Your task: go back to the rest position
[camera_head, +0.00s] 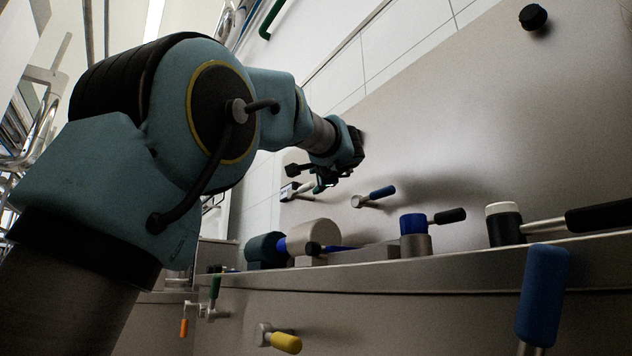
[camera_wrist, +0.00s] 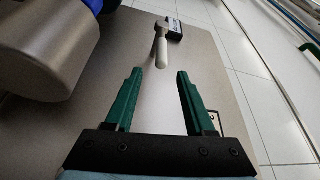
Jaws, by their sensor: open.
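My gripper (camera_head: 325,182) is at the end of my teal arm, out in front of the metal panel (camera_head: 440,110). In the wrist view my gripper (camera_wrist: 157,75) shows two green fingers standing apart with nothing between them. Beyond the fingertips is a small white-handled lever with a dark body (camera_wrist: 168,32). I cannot tell the exact gap between the fingertips and the lever.
A large metal cylinder (camera_wrist: 45,55) stands left of my fingers. On the ledge are a beige drum (camera_head: 312,236), a blue-topped valve (camera_head: 413,225) and a white-topped valve (camera_head: 503,222) with a black handle. A blue handle (camera_head: 543,295) and yellow handle (camera_head: 286,343) stick out below. White tiles lie right of the panel in the wrist view.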

